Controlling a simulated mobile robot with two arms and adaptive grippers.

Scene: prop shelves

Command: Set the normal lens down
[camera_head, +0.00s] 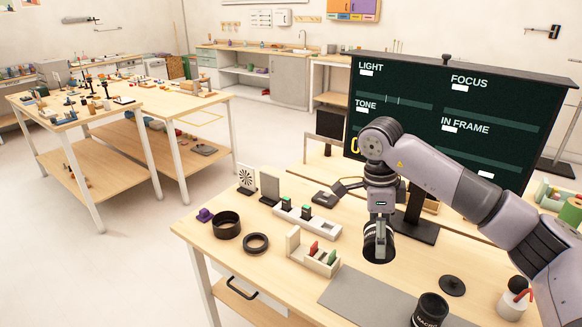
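My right gripper (380,222) comes down from the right arm with its fingers closed around a dark cylindrical lens (379,246). The lens is upright over the bench (195,232), behind the grey mat (345,291). I cannot tell whether its base touches the bench top. No lettering on it is readable, so I cannot confirm that it is the normal lens. Another black lens (430,309), with lettering like "MACRO", stands at the front of the mat. My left gripper is not in view.
A slotted white rack (320,227), a small divided holder (322,266) and black rings (227,227) (256,243) occupy the left side. A dark disc (452,286) and a red-nozzled bottle (514,300) are at right. A monitor (480,130) stands behind. The mat's left part is clear.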

